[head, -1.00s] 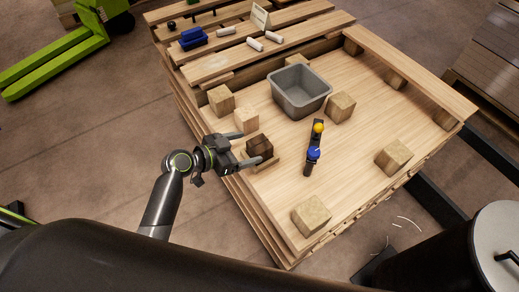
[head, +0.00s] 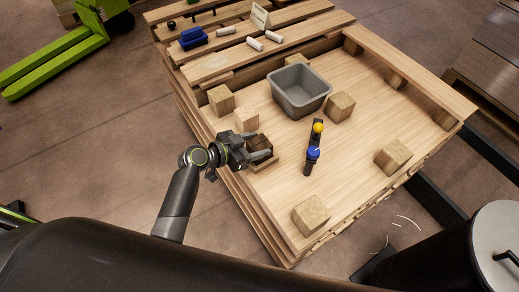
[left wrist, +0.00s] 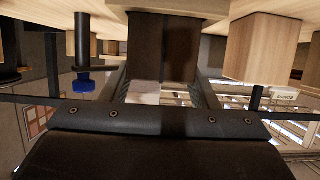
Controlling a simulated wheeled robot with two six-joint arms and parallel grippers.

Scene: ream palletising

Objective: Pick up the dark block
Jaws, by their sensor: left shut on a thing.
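The dark block (head: 257,142) is a dark brown wooden cube near the left edge of the pallet stack, on or at a small wooden ledge. My left gripper (head: 258,149) reaches in from the left and is shut on the dark block, with a finger on either side of it. In the left wrist view the dark block (left wrist: 163,48) fills the upper middle between the fingers. My right gripper does not show in either view.
A pale block (head: 246,118) stands close behind the dark block. A green pallet jack (head: 60,62) is at the left.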

